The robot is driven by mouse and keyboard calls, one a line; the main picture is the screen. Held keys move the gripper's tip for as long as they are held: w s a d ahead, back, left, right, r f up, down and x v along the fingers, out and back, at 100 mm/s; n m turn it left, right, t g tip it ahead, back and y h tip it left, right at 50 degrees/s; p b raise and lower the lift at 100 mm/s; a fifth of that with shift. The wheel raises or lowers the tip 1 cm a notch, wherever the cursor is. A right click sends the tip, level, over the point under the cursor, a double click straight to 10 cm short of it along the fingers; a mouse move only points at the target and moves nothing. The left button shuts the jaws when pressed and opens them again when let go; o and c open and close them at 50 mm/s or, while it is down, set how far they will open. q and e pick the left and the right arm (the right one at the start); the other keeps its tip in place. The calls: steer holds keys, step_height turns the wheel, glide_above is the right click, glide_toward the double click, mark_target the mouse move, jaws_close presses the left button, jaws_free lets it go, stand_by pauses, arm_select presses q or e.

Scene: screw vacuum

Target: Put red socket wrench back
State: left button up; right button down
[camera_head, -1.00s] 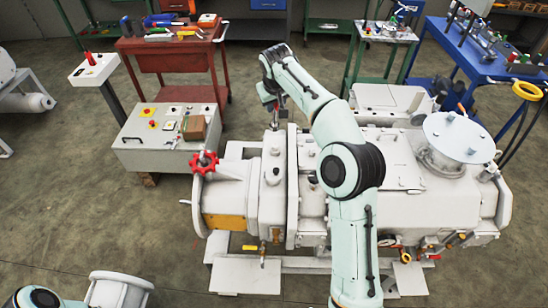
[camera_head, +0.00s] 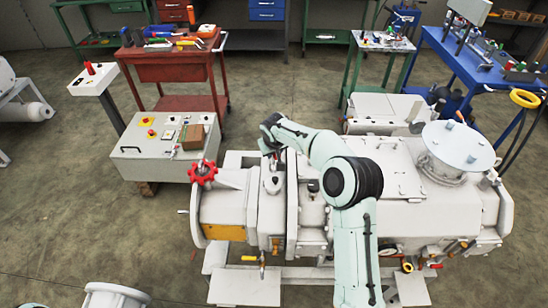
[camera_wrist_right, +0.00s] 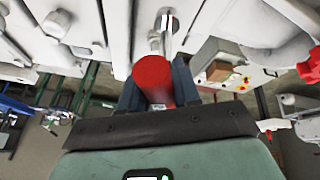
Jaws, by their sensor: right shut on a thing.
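In the right wrist view my right gripper (camera_wrist_right: 157,88) is shut on the red socket wrench (camera_wrist_right: 155,78), whose thick red handle lies between the dark fingers. A grey metal piece (camera_wrist_right: 167,32) shows beyond the handle, against the white machine; I cannot tell whether the wrench touches the machine. In the head view my right gripper (camera_head: 268,158) hangs over the left part of the white machine (camera_head: 405,170). The wrench is mostly hidden there by my arm. My left gripper is not in view.
A red tool cart (camera_head: 170,72) with several hand tools stands at the back left. A grey control box (camera_head: 165,148) is left of the machine, behind the red handwheel (camera_head: 203,173). A green table (camera_head: 384,42) and a blue workbench (camera_head: 490,68) stand at the back right.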

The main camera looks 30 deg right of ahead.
mark_target(274, 168)
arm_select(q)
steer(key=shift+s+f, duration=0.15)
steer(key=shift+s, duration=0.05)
arm_select(e)
steer(key=shift+s+f, duration=0.1)
steer(key=shift+f, duration=1.25)
steer(key=shift+f, duration=0.2)
steer(key=c, duration=0.8)
jaws_free()
steer(key=shift+r, duration=0.1)
steer(key=shift+r, duration=0.3)
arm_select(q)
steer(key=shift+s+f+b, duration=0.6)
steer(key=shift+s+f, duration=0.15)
arm_select(e)
steer(key=v, duration=1.1)
steer(key=shift+s+r, duration=0.15)
steer(key=shift+r, duration=0.1)
